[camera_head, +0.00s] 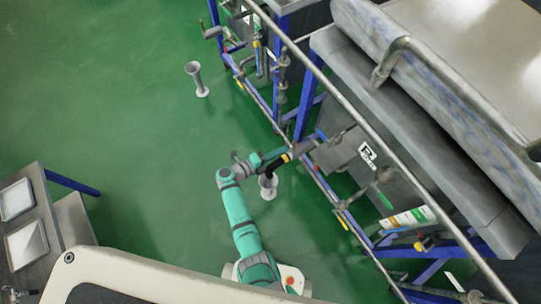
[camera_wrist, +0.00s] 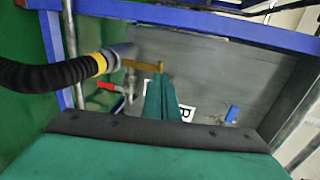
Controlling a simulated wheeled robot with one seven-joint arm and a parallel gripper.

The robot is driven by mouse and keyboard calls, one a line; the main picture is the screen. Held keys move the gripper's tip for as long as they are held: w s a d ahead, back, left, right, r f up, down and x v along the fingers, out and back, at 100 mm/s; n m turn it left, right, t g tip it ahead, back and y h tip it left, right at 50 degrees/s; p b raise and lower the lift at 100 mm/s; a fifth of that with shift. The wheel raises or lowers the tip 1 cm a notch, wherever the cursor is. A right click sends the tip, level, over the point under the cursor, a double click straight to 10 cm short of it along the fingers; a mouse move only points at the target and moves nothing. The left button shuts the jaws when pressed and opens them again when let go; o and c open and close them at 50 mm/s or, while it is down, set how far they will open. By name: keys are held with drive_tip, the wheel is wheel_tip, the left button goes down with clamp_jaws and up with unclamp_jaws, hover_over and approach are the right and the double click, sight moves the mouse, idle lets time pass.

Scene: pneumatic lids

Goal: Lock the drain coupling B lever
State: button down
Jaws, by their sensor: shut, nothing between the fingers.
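The drain coupling B (camera_wrist: 122,52) is a grey fitting with a yellow collar on the end of a black ribbed hose (camera_wrist: 40,76), at the upper left in the wrist view. A tan, brass-coloured lever (camera_wrist: 140,64) sticks out from it to the right. My gripper (camera_wrist: 160,78) is shut and empty, its teal fingertips close to the lever's end; I cannot tell whether they touch. My own arm and the hose partly hide this spot.
A red-handled valve (camera_wrist: 108,86) sits just below the coupling, and a blue handle (camera_wrist: 232,113) is to the right. Blue frame bars (camera_wrist: 200,28) cross above. A long grey rail (camera_head: 345,100) runs along the machine. Green floor (camera_head: 130,120) is open to the left.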

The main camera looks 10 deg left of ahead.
sight(295, 144)
drive_tip(key=x, duration=0.3)
drive_tip(key=shift+d, duration=0.2)
drive_tip(key=shift+w+f, duration=0.1)
drive_tip(key=shift+w, duration=0.15)
drive_tip(key=shift+w+d, duration=0.1)
drive_tip(key=shift+d, duration=0.1)
